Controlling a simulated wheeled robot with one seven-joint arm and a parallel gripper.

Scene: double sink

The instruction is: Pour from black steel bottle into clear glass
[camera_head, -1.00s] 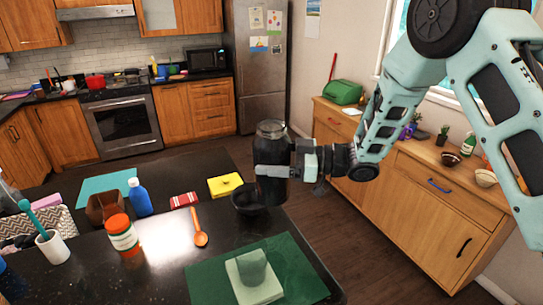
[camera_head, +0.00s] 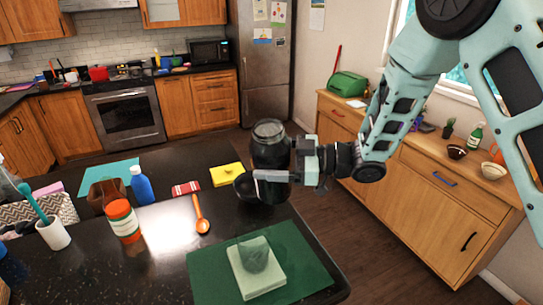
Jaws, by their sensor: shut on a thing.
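A black bottle (camera_head: 269,148) with a greyish translucent top is upright in my gripper (camera_head: 272,176). The gripper's fingers are shut around the bottle's lower part, reaching in from the right. The bottle is in the air in front of and above a dark bowl (camera_head: 243,188), which it partly hides. A clear glass (camera_head: 253,255) stands upright on a pale square block (camera_head: 268,284) on a green mat (camera_head: 213,283). The glass is nearer the camera than the bottle and apart from it.
On the dark counter (camera_head: 165,265) are an orange spoon (camera_head: 201,217), a yellow sponge (camera_head: 226,174), a red striped cloth (camera_head: 186,188), an orange-lidded jar (camera_head: 122,221) and a blue bottle (camera_head: 141,185). A wooden sideboard (camera_head: 420,200) stands at the right.

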